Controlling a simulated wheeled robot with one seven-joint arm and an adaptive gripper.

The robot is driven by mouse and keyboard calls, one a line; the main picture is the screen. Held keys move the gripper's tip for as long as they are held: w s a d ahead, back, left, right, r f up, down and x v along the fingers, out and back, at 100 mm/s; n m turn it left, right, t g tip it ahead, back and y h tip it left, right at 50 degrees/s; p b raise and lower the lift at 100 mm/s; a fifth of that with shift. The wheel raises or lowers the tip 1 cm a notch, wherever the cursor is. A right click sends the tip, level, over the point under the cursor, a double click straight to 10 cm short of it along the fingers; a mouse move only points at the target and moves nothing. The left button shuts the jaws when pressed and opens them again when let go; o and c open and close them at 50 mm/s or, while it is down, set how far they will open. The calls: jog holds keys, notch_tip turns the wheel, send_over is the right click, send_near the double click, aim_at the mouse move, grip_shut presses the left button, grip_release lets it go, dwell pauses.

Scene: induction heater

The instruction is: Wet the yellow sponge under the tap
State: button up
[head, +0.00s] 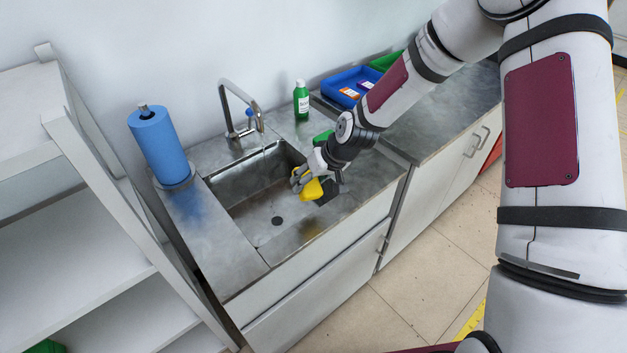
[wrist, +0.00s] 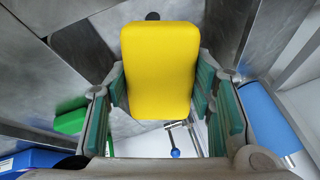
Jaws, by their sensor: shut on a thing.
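The yellow sponge (head: 312,190) is held in my gripper (head: 304,177) over the right part of the sink (head: 236,201). In the wrist view the sponge (wrist: 160,68) sits between the two green-padded fingers of my gripper (wrist: 158,84), which is shut on it. The tap (head: 235,106) stands at the back of the sink, with its spout end to the left of and behind the sponge. A thin pale streak shows below the spout. The tap's blue-knobbed lever (wrist: 175,152) shows below the sponge in the wrist view. The sponge and the spout are apart.
A blue paper roll (head: 158,145) stands left of the sink. A green bottle (head: 301,101) stands behind it, and a blue tray (head: 350,86) lies to the right. A green item (wrist: 71,121) is near the gripper. White shelves (head: 100,227) stand at the left.

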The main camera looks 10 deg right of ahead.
jog(key=w+a+f+b, duration=0.2)
jog(key=w+a+b, duration=0.5)
jog(key=a, duration=0.3)
jog(key=shift+w+a+f, duration=0.3)
jog(key=shift+w+f, duration=0.1)
jog(key=shift+w, duration=0.35)
dwell(0.5)
jog(key=s+d+p, duration=0.3)
jog(key=s+d, duration=0.2)
jog(key=d, duration=0.1)
jog(key=shift+d, duration=0.15)
dwell(0.6)
jog(key=shift+p, duration=0.3)
dwell(0.9)
jog(key=shift+s+d+r+p, duration=0.8)
jog(key=shift+d+r+p, duration=0.15)
jog(key=shift+d+r, duration=0.1)
jog(key=shift+s+d+r+p, duration=0.8)
jog(key=shift+d+r+p, duration=0.1)
jog(key=shift+r, duration=0.1)
